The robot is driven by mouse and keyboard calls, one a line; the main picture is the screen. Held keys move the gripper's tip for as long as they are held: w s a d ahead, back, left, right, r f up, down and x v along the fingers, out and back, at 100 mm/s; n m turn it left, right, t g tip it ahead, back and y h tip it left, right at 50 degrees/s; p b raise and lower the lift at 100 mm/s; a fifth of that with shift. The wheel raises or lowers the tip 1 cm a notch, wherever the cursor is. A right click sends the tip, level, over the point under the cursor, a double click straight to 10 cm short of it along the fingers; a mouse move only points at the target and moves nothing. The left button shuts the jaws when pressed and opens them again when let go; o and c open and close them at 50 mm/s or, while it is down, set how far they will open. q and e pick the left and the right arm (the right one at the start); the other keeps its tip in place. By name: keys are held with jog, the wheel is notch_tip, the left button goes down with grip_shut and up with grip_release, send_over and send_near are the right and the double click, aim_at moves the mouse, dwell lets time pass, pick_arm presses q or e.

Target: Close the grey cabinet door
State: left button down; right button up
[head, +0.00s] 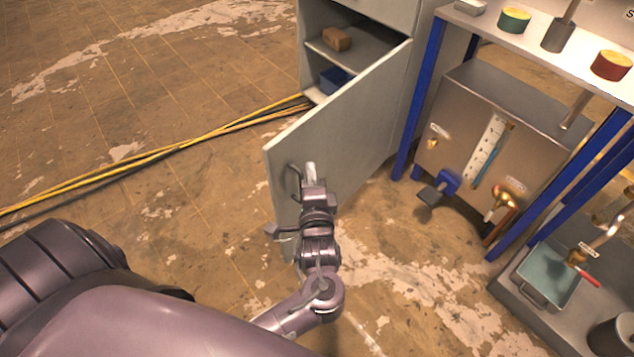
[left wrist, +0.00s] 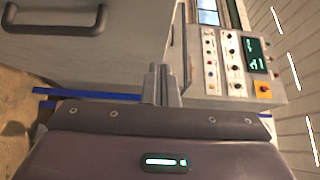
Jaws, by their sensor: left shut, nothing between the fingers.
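The grey cabinet (head: 396,15) stands at the top middle of the head view. Its grey door (head: 350,135) is swung wide open toward me, and the shelves inside show. A dark bar handle (head: 293,182) sits near the door's free edge; a handle also shows in the left wrist view (left wrist: 55,30). My left gripper (head: 310,170) is shut and empty, in front of the door face just right of the handle in the head view. I cannot tell whether it touches the door. In the left wrist view its fingers (left wrist: 161,82) are together. My right gripper is not in view.
Inside the cabinet are a brown block (head: 337,39) and a blue box (head: 334,79). A blue-legged bench (head: 419,85) with a metal box (head: 500,130) stands close on the right. Yellow and black cables (head: 150,158) cross the floor at left. Open floor lies left of the door.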

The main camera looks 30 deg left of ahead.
aim_at(295, 135)
pick_arm(q)
jog(key=w+a, duration=0.2)
jog(key=a, duration=0.1)
jog(key=w+a+b, duration=0.1)
jog(key=w+a, duration=0.2)
jog(key=shift+w+a, duration=0.3)
jog(key=shift+w, duration=0.05)
jog(key=shift+a, duration=0.35)
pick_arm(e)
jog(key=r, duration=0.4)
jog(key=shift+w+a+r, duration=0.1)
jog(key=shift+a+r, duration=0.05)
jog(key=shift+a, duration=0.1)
